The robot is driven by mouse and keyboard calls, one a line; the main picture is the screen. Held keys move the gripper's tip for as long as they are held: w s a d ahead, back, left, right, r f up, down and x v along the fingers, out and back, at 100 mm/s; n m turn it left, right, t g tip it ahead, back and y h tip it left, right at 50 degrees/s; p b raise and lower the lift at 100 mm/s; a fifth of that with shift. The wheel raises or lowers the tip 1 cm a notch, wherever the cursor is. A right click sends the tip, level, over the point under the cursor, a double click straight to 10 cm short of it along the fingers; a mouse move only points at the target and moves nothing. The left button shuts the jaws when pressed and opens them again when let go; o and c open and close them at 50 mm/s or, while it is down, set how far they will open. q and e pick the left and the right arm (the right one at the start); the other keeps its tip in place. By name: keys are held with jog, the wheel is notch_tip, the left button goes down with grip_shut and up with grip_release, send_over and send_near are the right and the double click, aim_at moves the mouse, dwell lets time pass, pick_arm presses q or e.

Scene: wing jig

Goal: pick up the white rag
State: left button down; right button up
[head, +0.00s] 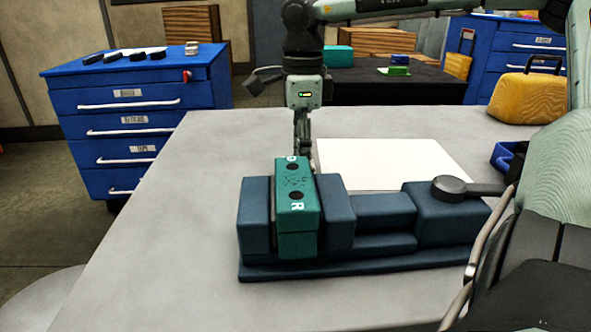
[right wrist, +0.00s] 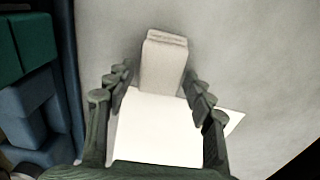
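The white rag (right wrist: 163,65) looks like a folded, off-white block in the right wrist view. It lies on the grey tabletop at the edge of a white sheet. My right gripper (right wrist: 158,85) is open, with a finger on each side of the rag's near end and visible gaps between. In the head view my right gripper (head: 303,145) points down behind the vise. The rag is hidden there behind the vise and gripper. My left gripper is not in view.
A blue vise (head: 385,240) clamps a teal block (head: 296,210) just in front of my right gripper. The white sheet (head: 390,160) lies behind the vise. A yellow case (head: 530,98) and a blue bin (head: 507,158) are at the right. The table's left side is clear.

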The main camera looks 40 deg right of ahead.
jog(key=c, duration=0.8)
jog(key=shift+r, duration=0.1)
